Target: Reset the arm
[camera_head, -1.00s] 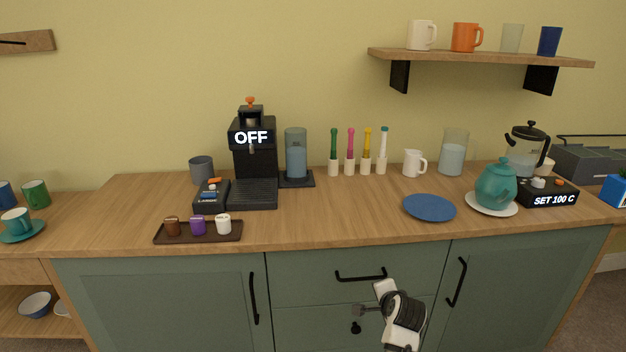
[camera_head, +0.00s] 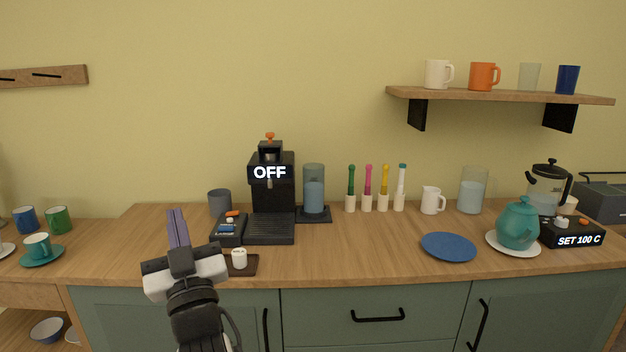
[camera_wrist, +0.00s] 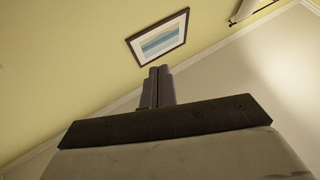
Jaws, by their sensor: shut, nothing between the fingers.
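My gripper (camera_head: 178,228) is raised in front of the counter's left part in the head view, its fingers pointing up. The two grey fingers lie together, shut and empty. In the wrist view my gripper (camera_wrist: 158,73) also shows its fingers side by side with nothing between them. Behind them are a yellow wall, a pale ceiling and a framed picture (camera_wrist: 158,36). In the head view my gripper and arm hide most of the dark tray (camera_head: 249,268); one white capsule (camera_head: 239,260) on it is visible.
The wooden counter (camera_head: 350,255) holds a black coffee machine (camera_head: 272,200) marked OFF, a blue plate (camera_head: 448,247) and a teal teapot (camera_head: 517,225) on a white plate. A wall shelf (camera_head: 500,95) carries cups. The counter's middle front is clear.

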